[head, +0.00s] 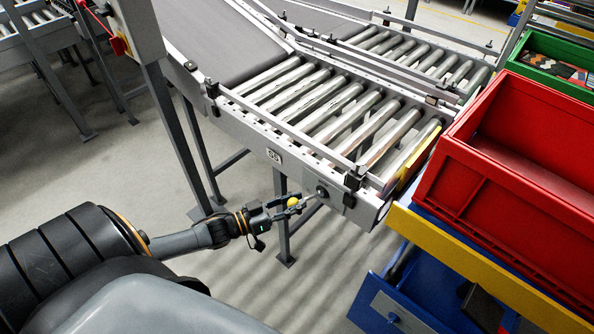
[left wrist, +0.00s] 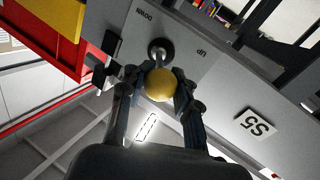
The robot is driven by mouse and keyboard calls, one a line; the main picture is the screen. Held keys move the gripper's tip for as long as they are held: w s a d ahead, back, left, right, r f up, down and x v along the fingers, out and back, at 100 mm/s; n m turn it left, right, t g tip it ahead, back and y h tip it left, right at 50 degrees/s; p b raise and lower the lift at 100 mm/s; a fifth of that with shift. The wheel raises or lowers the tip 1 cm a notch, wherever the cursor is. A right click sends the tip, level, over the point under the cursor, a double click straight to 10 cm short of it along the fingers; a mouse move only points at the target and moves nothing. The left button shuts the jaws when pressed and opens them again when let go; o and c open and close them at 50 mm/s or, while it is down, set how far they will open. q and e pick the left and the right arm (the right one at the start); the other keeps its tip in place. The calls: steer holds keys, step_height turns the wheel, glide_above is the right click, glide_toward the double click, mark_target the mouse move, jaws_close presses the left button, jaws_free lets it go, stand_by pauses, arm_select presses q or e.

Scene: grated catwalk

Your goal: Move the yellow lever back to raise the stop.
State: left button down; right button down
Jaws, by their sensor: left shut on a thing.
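The lever has a yellow ball knob (head: 293,202) on a short shaft. Its pivot is on a grey plate (head: 335,193) at the conveyor's side. My left gripper (head: 290,203) is shut on the knob, one finger on each side. In the left wrist view the knob (left wrist: 160,84) sits between the fingers, in front of the dark round pivot (left wrist: 160,48). The plate there carries DOWN (left wrist: 144,18) and UP (left wrist: 202,51) labels, which appear upside down. A yellow stop plate (head: 418,157) stands at the end of the rollers; its exact height is hard to tell. My right gripper is out of view.
The roller conveyor (head: 340,110) is empty, with an S5 label (head: 273,156) on its side. A red crate (head: 520,150) stands at the right on a yellow-edged stand (head: 455,250), with a green crate (head: 555,62) behind it. A conveyor leg (head: 283,225) stands below the lever.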

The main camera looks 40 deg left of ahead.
arm_select(q)
steer(key=shift+a, duration=0.15)
steer(key=c, duration=1)
jaws_free()
steer(key=shift+s, duration=0.15)
steer(key=v, duration=1.2)
steer(key=shift+f, duration=0.1)
